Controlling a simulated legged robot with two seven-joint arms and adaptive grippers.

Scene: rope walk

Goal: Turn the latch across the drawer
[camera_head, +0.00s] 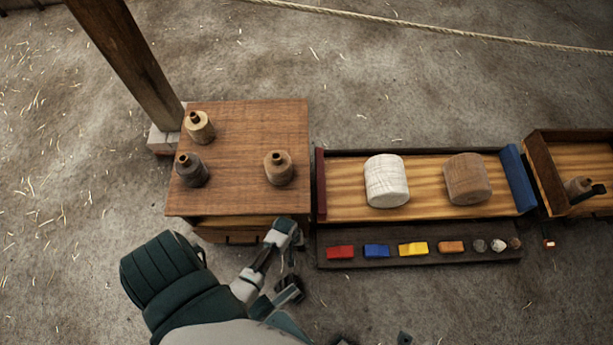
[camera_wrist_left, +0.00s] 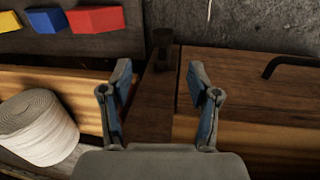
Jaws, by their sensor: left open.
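The wooden cabinet (camera_head: 245,130) has its drawer (camera_head: 228,236) at the front, with a dark bar handle. In the left wrist view the drawer (camera_wrist_left: 235,80) is on the right, with its dark handle (camera_wrist_left: 290,63). A dark peg-like piece (camera_wrist_left: 163,46) stands beside the drawer's end; it may be the latch, but its turn is unclear. My left gripper (camera_head: 288,262) is at the drawer's right end. In the left wrist view my left gripper (camera_wrist_left: 160,78) is open and empty, its fingers apart below the peg in the picture. My right gripper is not in view.
Several bottles, one a dark bottle (camera_head: 191,169), stand on the cabinet top. To its right is a tray (camera_head: 430,212) with a white roll (camera_head: 386,180) and a brown roll (camera_head: 467,178). A front ledge (camera_head: 375,257) holds several small blocks. A post (camera_head: 128,62) rises behind left.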

